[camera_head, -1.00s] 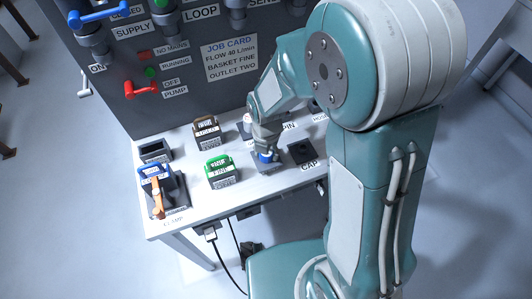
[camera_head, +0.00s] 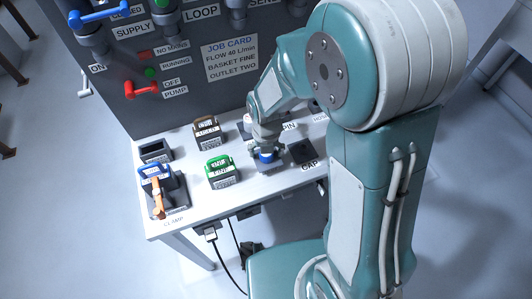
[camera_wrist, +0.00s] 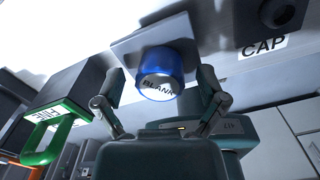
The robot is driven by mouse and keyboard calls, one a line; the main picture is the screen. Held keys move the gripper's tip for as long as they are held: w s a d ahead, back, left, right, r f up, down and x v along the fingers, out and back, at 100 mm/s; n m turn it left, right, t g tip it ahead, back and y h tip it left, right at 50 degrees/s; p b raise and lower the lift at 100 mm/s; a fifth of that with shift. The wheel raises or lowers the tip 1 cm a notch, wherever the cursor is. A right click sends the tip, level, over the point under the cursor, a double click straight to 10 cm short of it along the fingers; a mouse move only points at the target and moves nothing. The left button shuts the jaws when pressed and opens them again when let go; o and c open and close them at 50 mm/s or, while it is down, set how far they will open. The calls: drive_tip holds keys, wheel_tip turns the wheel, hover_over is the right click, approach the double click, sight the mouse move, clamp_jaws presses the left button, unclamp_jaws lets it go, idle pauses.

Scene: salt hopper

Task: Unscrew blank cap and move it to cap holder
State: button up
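The blue blank cap (camera_wrist: 167,73), with a white face marked BLANK, sits on a grey square block (camera_wrist: 128,47) in the wrist view. The cap (camera_head: 266,155) also shows as a small blue spot under my wrist in the head view. My gripper (camera_wrist: 160,82) is open, with one finger on each side of the cap. A gap shows between the left finger and the cap; the right finger is very close, and I cannot tell whether it touches. The cap holder, a dark square block (camera_head: 302,151) beside the CAP label, stands just right of my gripper. It also shows at the wrist view's top right (camera_wrist: 275,13).
A green-handled block (camera_head: 220,171) stands left of my gripper, with a brown-handled one (camera_head: 207,132) behind it. An orange and blue clamp fixture (camera_head: 158,190) is at the bench's left. The control panel (camera_head: 190,60) rises behind the bench.

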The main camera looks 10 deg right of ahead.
drive_tip(key=shift+r, duration=0.1)
wheel_tip(320, 180, up, 12)
drive_tip(key=shift+f, duration=0.2)
idle(0.4)
drive_tip(key=shift+c, duration=0.3)
